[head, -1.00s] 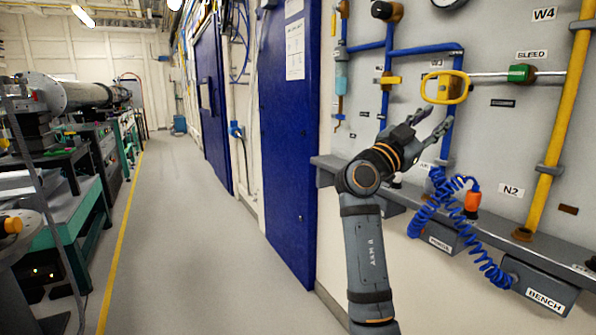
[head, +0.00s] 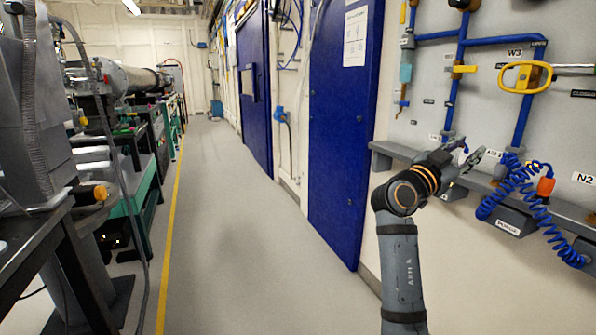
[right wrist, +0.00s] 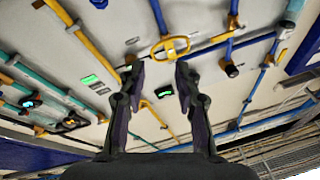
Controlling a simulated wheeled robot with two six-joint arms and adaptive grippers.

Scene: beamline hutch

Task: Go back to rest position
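My right gripper (head: 468,153) is in front of the wall panel at the right of the head view, close to the panel's grey ledge. In the right wrist view my right gripper (right wrist: 160,78) has its two fingers spread apart with nothing between them. The yellow valve handle (head: 526,77) is on the panel above and to the right of the gripper in the head view. The same yellow handle (right wrist: 170,47) shows beyond the fingertips in the right wrist view, apart from them. My left gripper is in neither view.
A blue coiled hose (head: 512,188) with an orange fitting (head: 545,187) hangs at the ledge (head: 400,149). Blue doors (head: 340,130) line the right wall. Benches with equipment (head: 40,215) stand at left. The grey floor aisle (head: 235,240) between is clear.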

